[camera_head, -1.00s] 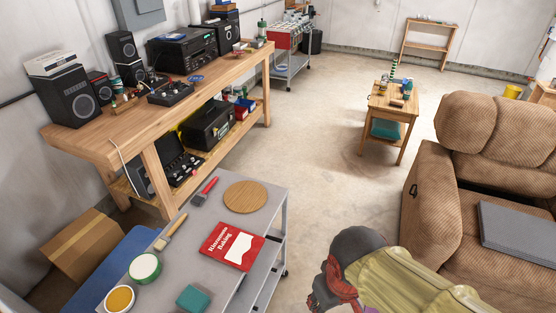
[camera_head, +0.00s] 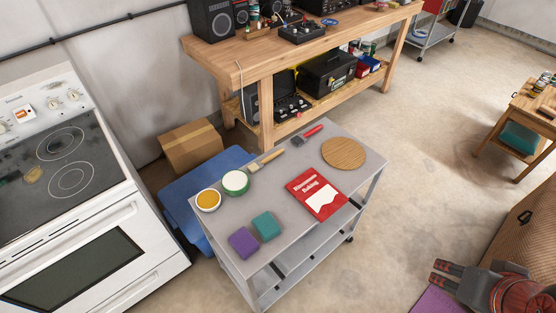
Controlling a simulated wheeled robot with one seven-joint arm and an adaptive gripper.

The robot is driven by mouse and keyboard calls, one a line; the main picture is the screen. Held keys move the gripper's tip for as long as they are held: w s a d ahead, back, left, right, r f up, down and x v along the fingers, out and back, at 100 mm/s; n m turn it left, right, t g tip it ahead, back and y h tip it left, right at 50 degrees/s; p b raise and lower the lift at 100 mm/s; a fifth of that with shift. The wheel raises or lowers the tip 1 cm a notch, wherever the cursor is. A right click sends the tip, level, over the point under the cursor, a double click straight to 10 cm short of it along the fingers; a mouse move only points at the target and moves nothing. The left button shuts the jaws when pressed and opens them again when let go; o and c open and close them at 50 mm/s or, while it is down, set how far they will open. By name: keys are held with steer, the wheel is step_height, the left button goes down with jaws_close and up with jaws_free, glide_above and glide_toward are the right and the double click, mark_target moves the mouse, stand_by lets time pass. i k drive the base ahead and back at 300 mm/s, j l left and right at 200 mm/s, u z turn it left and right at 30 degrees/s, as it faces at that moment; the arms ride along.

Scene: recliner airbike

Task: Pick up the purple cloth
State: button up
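A small purple folded square (camera_head: 243,241), which looks like a cloth, lies flat on the near end of the grey cart top (camera_head: 300,228). A teal square (camera_head: 266,225) of similar size lies just to its right, very close. A flat purple sheet (camera_head: 436,301) also shows at the bottom edge, near my gripper and partly cut off; I cannot tell what it is. My gripper (camera_head: 438,274) is at the lower right, well apart from the cart, with its dark fingers pointing left. I see nothing held, but the finger gap is unclear.
The cart also holds a red book (camera_head: 317,193), a round wooden board (camera_head: 344,153), two brushes and two round tubs. A white stove (camera_head: 75,200) and a blue bin (camera_head: 215,170) stand left. A recliner (camera_head: 525,235) is right. Floor between cart and recliner is clear.

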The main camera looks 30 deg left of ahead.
mark_target(245, 244)
steer(key=u, duration=1.95)
